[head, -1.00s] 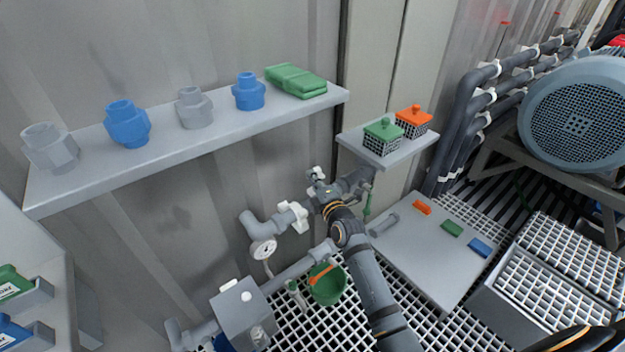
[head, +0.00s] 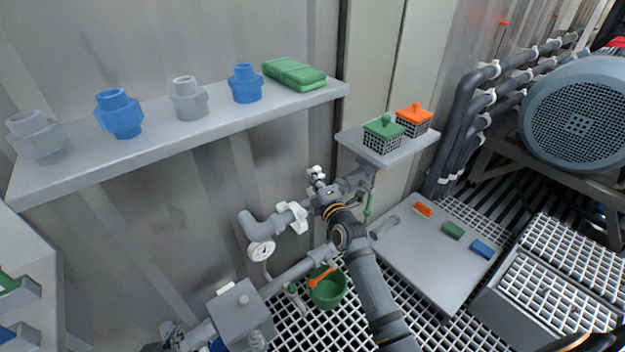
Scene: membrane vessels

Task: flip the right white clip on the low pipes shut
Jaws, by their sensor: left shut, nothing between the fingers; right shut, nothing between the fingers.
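Low grey pipes run along the wall under the long shelf. The left white clip (head: 298,217) sits around the upper pipe near its elbow. The right white clip (head: 316,173) shows as small white pieces above the same pipe, just behind my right gripper; how far it stands open is hard to tell. My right gripper (head: 324,192) is at the pipe by this clip, shut and empty; its arm hides part of the pipe. My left gripper (head: 170,337) shows at the bottom left edge beside the lower pipe, small and partly cut off, shut and empty.
A gauge (head: 262,250) hangs below the upper pipe. A grey box (head: 240,316) sits on the lower pipe, with a green bucket (head: 328,290) to its right. The long shelf (head: 180,135) and the small shelf (head: 388,149) overhang the pipes.

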